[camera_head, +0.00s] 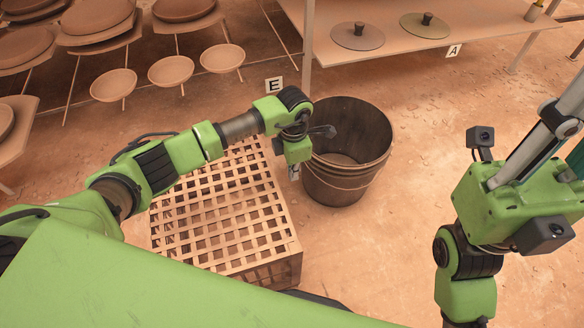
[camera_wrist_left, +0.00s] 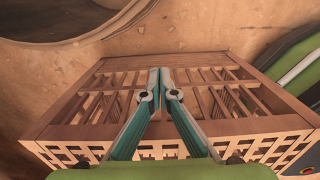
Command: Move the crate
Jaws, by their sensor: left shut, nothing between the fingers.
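The crate (camera_head: 225,215) is a brown lattice box standing on the ground, left of centre in the head view. My left forearm crosses over its far part and hides some of it. My left gripper (camera_head: 294,172) points down near the crate's far right corner, beside the bucket. In the left wrist view the two fingers (camera_wrist_left: 161,76) are together and empty in front of the slatted crate (camera_wrist_left: 60,132). I cannot tell whether they touch it.
A dark wooden bucket (camera_head: 345,185) stands just right of the crate. Bowls (camera_head: 171,71) on stands are at the back left.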

